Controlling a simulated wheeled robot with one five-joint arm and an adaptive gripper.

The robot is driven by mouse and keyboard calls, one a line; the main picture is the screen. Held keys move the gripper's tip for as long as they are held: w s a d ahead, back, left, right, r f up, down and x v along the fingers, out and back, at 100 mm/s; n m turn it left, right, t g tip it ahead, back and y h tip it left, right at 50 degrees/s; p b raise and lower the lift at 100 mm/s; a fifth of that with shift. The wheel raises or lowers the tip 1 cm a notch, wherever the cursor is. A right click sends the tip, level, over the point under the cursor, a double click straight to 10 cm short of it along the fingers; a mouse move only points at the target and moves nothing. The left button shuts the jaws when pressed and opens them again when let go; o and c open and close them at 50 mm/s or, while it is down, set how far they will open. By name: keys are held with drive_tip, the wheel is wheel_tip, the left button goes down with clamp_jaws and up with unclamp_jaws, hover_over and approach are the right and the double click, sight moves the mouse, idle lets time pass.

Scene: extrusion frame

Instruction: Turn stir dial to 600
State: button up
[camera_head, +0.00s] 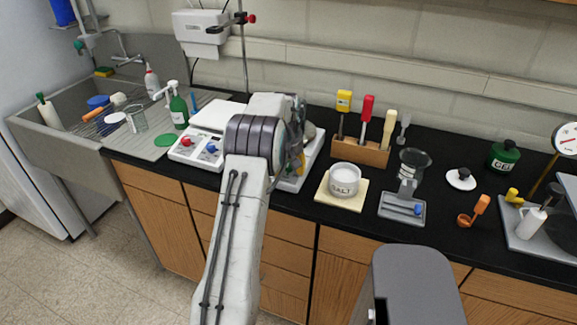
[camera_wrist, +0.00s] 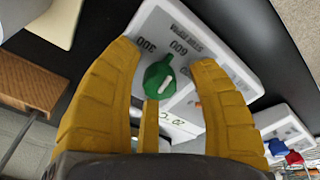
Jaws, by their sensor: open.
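The stir dial is a green knob (camera_wrist: 158,80) on the pale face of a device (camera_wrist: 168,22) in the wrist view. Upside-down numbers, which look like 300 and 600, are printed beside it. The knob has a narrow end toward the numbers and a white mark; I cannot tell its exact setting. My gripper (camera_wrist: 164,56) is open, its yellow fingers on either side of the knob with gaps visible. In the head view, my arm hides the knob and most of the device (camera_head: 314,152); a bit of my gripper (camera_head: 298,163) shows.
A second white device (camera_head: 200,150) with red and blue knobs stands left of my arm, also in the wrist view (camera_wrist: 284,128). A wooden tool holder (camera_head: 361,151) and a salt jar (camera_head: 344,180) stand to the right. The black counter's front edge is close.

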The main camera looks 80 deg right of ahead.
drive_tip(key=v, duration=1.2)
idle(0.4)
